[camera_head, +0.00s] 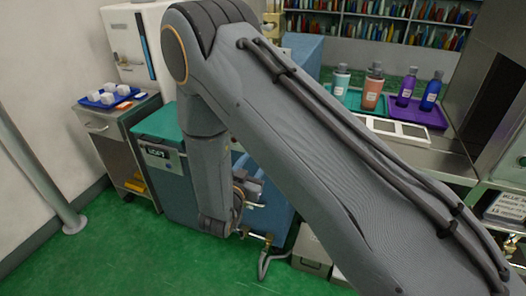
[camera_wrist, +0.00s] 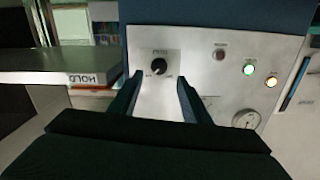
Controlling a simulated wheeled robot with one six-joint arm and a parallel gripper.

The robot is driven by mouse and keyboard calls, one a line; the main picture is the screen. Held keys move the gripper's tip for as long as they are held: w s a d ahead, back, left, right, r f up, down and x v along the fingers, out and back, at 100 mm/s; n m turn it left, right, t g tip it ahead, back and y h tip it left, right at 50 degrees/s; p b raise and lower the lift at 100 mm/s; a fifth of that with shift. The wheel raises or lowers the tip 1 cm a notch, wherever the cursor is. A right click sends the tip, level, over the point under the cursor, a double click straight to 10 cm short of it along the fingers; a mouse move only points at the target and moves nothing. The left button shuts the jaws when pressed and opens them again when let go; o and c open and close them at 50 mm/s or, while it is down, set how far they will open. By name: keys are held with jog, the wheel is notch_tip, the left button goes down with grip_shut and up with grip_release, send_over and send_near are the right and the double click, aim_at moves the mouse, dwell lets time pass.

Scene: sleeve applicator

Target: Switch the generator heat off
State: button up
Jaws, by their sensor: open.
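In the wrist view a black round knob (camera_wrist: 158,66) sits on a pale label plate on a light metal panel (camera_wrist: 205,80). A small white mark shows on the knob; the print around it is too small to read. My gripper (camera_wrist: 158,92) is open, with its two dark fingers on either side below the knob and nothing between them. Whether they touch the panel cannot be told. Right of the knob are a dark red lamp (camera_wrist: 219,53), a lit green lamp (camera_wrist: 249,70), a lit orange lamp (camera_wrist: 271,81) and a round gauge (camera_wrist: 246,119). In the head view my arm hides the panel.
In the wrist view a grey shelf (camera_wrist: 60,62) with a HOLD label stands close on the left. In the head view a blue cabinet (camera_head: 180,190) stands behind my arm. Bottles stand on a purple tray (camera_head: 432,117) at the right. Green floor is free at front left.

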jog(key=p+x, duration=0.1)
jog(key=x, duration=0.6)
jog(key=shift+w+d+r, duration=0.1)
jog(key=shift+r, duration=0.05)
jog(key=c, duration=1)
